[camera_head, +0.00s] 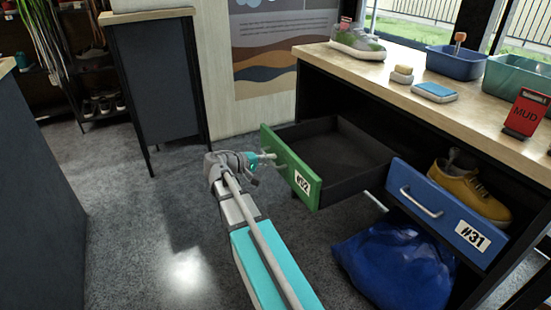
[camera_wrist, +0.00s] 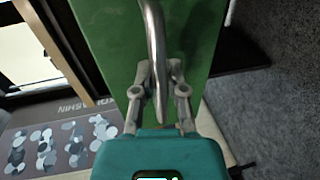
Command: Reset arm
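My gripper (camera_head: 262,163) is at the front of the green drawer (camera_head: 296,172) marked #52. In the wrist view my gripper (camera_wrist: 160,75) has its two fingers close on either side of the drawer's silver handle (camera_wrist: 156,35), and it looks shut on it. The green drawer front (camera_wrist: 105,40) fills the area behind the fingers. In the head view the drawer is pulled out and its inside looks empty. The exact finger contact is small and partly hidden there.
The blue drawer (camera_head: 430,205) marked #31 is open with a yellow shoe (camera_head: 472,192). A blue bag (camera_head: 395,262) lies below. The bench top (camera_head: 385,72) holds a sneaker (camera_head: 356,42), sponges, tubs and a red MUD sign (camera_head: 524,112). A dark cabinet (camera_head: 158,80) stands left; floor between is clear.

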